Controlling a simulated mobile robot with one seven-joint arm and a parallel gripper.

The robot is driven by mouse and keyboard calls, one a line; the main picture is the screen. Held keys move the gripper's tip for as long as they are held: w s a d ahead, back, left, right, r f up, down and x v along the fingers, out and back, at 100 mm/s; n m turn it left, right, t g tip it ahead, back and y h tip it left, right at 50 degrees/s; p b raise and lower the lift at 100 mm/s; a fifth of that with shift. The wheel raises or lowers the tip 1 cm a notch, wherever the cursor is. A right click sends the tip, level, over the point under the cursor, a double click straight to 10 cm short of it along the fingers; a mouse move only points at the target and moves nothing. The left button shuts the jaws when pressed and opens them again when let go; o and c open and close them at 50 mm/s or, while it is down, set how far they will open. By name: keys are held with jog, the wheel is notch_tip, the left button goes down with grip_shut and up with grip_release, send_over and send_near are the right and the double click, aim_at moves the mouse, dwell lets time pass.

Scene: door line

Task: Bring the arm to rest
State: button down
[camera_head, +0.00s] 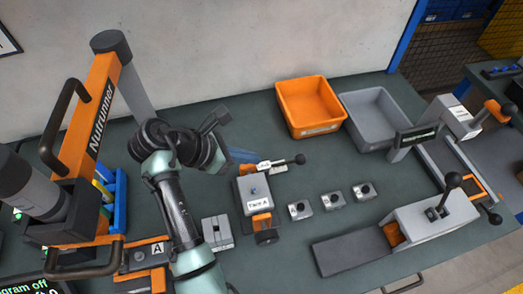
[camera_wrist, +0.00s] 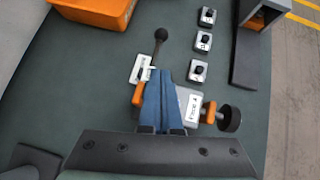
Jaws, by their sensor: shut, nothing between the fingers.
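My gripper (camera_head: 243,156) shows in the head view behind the clamp fixture, with its blue fingers pointing right. In the wrist view my gripper (camera_wrist: 160,90) has its blue fingers together, with nothing between them. The grey and orange fixture (camera_head: 251,190) has a white label and a lever with a black knob. It also shows in the wrist view (camera_wrist: 190,108), partly hidden behind the fingers. The fingers overlap the fixture in that view; I cannot tell the gap. My arm stands bent over the left-middle of the bench.
The bench (camera_head: 290,255) holds three small grey blocks (camera_head: 331,201) in a row right of the fixture. An orange bin (camera_head: 309,105) and a grey bin (camera_head: 376,115) stand at the back. A nutrunner stand (camera_head: 95,110) rises at left. A grey lever device (camera_head: 430,222) stands at right.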

jog(key=shift+a+r, duration=0.1)
jog(key=shift+r, duration=0.05)
jog(key=w+r+m+t+y, duration=0.4)
jog(key=w+r+m+t, duration=0.35)
jog(key=r, duration=0.65)
notch_tip(320, 180, up, 19)
jog(key=d+m+t+y, duration=0.1)
jog(key=m+t+y, duration=0.1)
jog(key=m+t, duration=0.45)
jog(key=s+d+r+m+t+y, duration=0.1)
jog(key=s+r+m+t, duration=0.3)
jog(key=s+r, duration=0.5)
jog(key=s+d+r+m+t+y, duration=0.1)
jog(key=s+d+r+m+t, duration=0.1)
jog(key=s+r+m+t, duration=0.3)
jog(key=s+r, duration=0.4)
jog(key=r, duration=0.4)
jog(key=shift+d+m, duration=0.4)
jog(key=shift+r, duration=0.1)
